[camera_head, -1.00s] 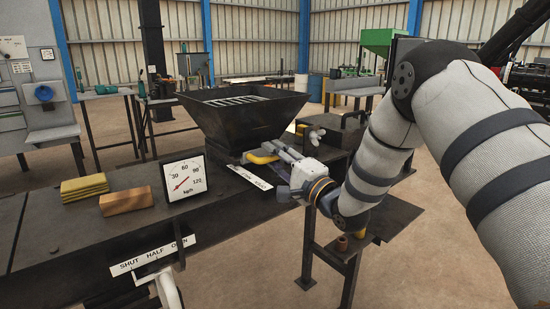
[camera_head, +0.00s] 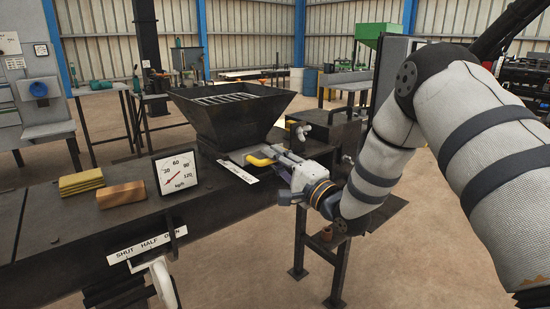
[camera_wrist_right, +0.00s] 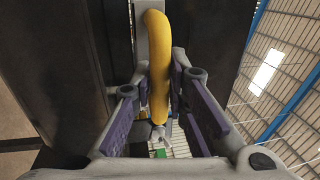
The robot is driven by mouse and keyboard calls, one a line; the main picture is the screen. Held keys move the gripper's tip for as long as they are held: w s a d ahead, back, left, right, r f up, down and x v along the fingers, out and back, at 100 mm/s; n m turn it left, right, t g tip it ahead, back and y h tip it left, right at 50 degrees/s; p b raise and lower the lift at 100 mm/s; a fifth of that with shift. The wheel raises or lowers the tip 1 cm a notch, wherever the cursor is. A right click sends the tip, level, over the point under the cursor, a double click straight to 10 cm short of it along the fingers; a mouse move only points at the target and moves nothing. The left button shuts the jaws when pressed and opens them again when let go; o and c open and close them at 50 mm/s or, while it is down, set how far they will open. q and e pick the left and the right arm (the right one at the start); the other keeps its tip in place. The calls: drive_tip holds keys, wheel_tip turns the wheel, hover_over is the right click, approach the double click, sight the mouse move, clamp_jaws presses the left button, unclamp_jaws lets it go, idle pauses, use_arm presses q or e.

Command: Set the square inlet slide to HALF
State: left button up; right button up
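The inlet slide sits under the square dark hopper (camera_head: 232,118). Its yellow handle (camera_head: 259,158) sticks out at the foot of the hopper, and a white label strip (camera_head: 238,171) lies beside it, its words too small to read. My right gripper (camera_head: 284,163) is at this handle. In the right wrist view the handle (camera_wrist_right: 158,65) stands between the two purple-padded fingers (camera_wrist_right: 160,85); the tips meet its sides, so the gripper looks shut on it. The slide plate and its exact position mark are largely hidden by the gripper. My left gripper is out of view.
A dial gauge (camera_head: 176,172), a yellow sponge (camera_head: 81,182) and a wooden block (camera_head: 121,194) stand on the bench at left. A SHUT HALF OPEN sign (camera_head: 147,245) with a white lever (camera_head: 163,282) is at the bench front. A dark box (camera_head: 327,137) stands behind my gripper.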

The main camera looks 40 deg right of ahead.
drive_tip(key=shift+o, duration=1.2)
drive_tip(key=s+f, duration=0.2)
drive_tip(key=s, duration=0.9)
drive_tip(key=shift+s+d, duration=0.35)
drive_tip(key=shift+d, duration=0.1)
drive_tip(key=shift+f, duration=0.1)
